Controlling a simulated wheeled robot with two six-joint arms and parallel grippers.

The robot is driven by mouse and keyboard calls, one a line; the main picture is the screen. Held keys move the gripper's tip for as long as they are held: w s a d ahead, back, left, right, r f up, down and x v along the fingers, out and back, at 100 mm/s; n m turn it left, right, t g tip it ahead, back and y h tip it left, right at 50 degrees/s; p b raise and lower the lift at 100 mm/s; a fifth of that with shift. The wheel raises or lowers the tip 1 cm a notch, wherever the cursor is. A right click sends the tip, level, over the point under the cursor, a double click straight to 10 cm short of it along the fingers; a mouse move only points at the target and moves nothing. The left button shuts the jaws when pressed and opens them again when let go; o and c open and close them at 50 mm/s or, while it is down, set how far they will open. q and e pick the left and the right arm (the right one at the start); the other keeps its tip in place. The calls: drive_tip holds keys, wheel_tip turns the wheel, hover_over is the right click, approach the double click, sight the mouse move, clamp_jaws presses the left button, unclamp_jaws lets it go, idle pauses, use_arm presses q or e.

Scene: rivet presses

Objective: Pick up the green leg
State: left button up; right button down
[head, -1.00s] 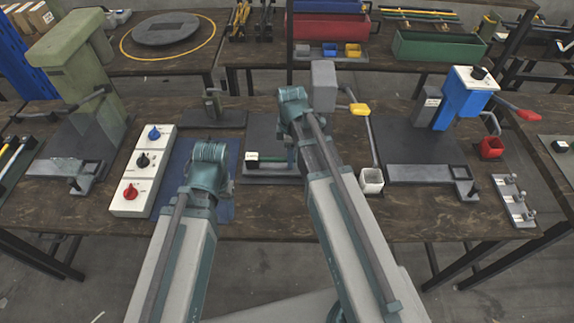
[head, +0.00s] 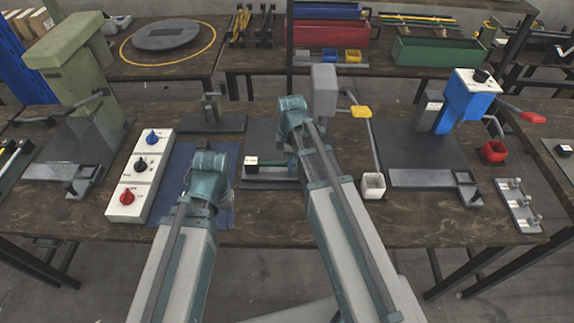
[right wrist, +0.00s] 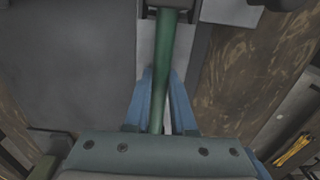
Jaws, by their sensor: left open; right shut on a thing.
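The green leg (right wrist: 161,75) is a slim green bar running up the middle of the right wrist view. In the head view part of it (head: 272,163) shows, lying level over the grey base of the middle press, with a black-and-white block (head: 251,161) at its left end. My right gripper (right wrist: 160,85) has its blue fingers on both sides of the leg, shut on it. In the head view this gripper (head: 293,166) is mostly hidden behind my right arm. My left gripper (head: 222,192) is open over the blue mat, its fingers mostly hidden by the wrist.
The middle press (head: 324,90) with a yellow-tipped lever stands just beyond my right arm. A white cup (head: 373,186) is to its right. A switch box (head: 140,178) lies left of the blue mat (head: 180,175). A green press (head: 80,75) and a blue press (head: 465,100) flank the bench.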

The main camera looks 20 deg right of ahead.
use_arm(q)
drive_tip(key=shift+r+p, duration=0.85)
use_arm(e)
drive_tip(key=shift+r, duration=0.85)
use_arm(q)
wheel_tip(320, 180, up, 2)
drive_tip(key=shift+r+p, duration=0.15)
drive_tip(key=shift+p, duration=0.95)
use_arm(e)
drive_tip(key=shift+s+a+r, duration=0.15)
drive_tip(key=shift+s+r, duration=0.05)
drive_tip(key=shift+r, duration=0.35)
drive_tip(key=shift+s+a+r, duration=0.15)
drive_tip(key=shift+r, duration=0.4)
use_arm(q)
drive_tip(key=shift+r+p, duration=0.5)
drive_tip(key=shift+p, duration=0.05)
use_arm(e)
drive_tip(key=s+a+r, duration=0.1)
drive_tip(key=s+a, duration=0.9)
drive_tip(key=a, duration=0.1)
drive_tip(key=shift+a, duration=0.15)
use_arm(q)
drive_tip(key=shift+c, duration=0.3)
